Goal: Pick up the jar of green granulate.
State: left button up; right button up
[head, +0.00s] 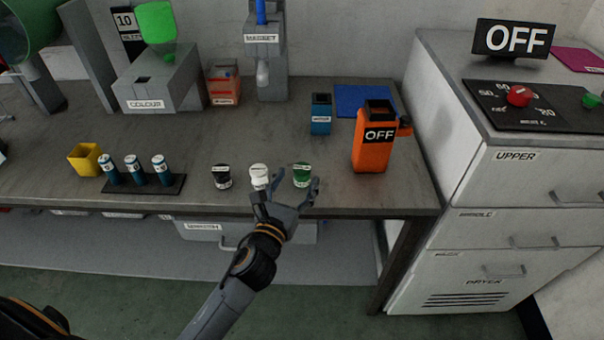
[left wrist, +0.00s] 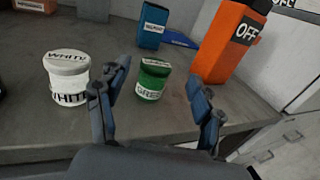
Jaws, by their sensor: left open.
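The jar of green granulate (head: 302,176) stands upright near the front edge of the grey bench, with a white label and lid label. In the left wrist view the green jar (left wrist: 152,80) stands between and beyond the two fingers, apart from them. My left gripper (head: 286,190) is open and empty at the bench's front edge, just in front of the white and green jars. Its fingers also show in the left wrist view (left wrist: 156,104). My right gripper is not in view.
A white jar (head: 259,175) stands close left of the green one, partly behind a finger, with a black jar (head: 222,177) farther left. An orange container marked OFF (head: 370,142) and a blue box (head: 321,114) stand behind to the right. Bare bench lies between.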

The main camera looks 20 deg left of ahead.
aim_at(299, 174)
pick_arm(q)
jog(key=w, duration=0.5)
jog(key=shift+f, duration=0.2)
jog(key=c, duration=1.3)
